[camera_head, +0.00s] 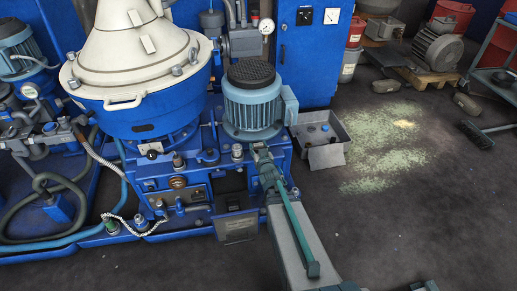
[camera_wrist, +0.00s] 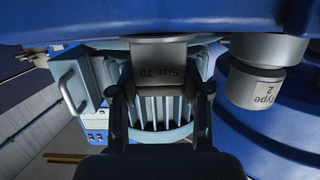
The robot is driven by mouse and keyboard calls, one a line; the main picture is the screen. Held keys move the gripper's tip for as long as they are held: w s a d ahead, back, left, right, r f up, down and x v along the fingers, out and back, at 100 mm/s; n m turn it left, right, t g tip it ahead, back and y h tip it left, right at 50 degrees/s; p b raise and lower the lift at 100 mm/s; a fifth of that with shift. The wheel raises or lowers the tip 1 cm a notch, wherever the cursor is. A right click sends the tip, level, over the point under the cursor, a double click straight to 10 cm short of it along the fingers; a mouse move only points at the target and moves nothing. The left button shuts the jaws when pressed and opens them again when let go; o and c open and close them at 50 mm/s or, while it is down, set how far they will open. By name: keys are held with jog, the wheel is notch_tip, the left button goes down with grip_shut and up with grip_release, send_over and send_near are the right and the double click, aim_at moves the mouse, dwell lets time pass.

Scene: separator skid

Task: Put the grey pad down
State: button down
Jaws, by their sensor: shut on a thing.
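My gripper (camera_wrist: 162,95) is shut on a grey piece, which I take to be the grey pad (camera_wrist: 160,60). It is marked "Size 70" and sits between the fingers in the wrist view. In the head view my gripper (camera_head: 261,152) is just below the blue-grey ribbed motor (camera_head: 252,100), over the front of the blue skid (camera_head: 170,195). The pad cannot be made out clearly there. Whether the pad touches the skid or motor I cannot tell.
A grey cylinder marked "Type 2" (camera_wrist: 265,82) is to the right in the wrist view. An open grey tray (camera_head: 321,135) with small blue and dark items lies right of the motor. Pale green granules (camera_head: 390,145) cover the floor beyond. A broom (camera_head: 475,134) lies far right.

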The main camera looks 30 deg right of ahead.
jog(key=shift+f, duration=0.15)
jog(key=c, duration=0.5)
grip_release()
jog(key=shift+c, duration=0.2)
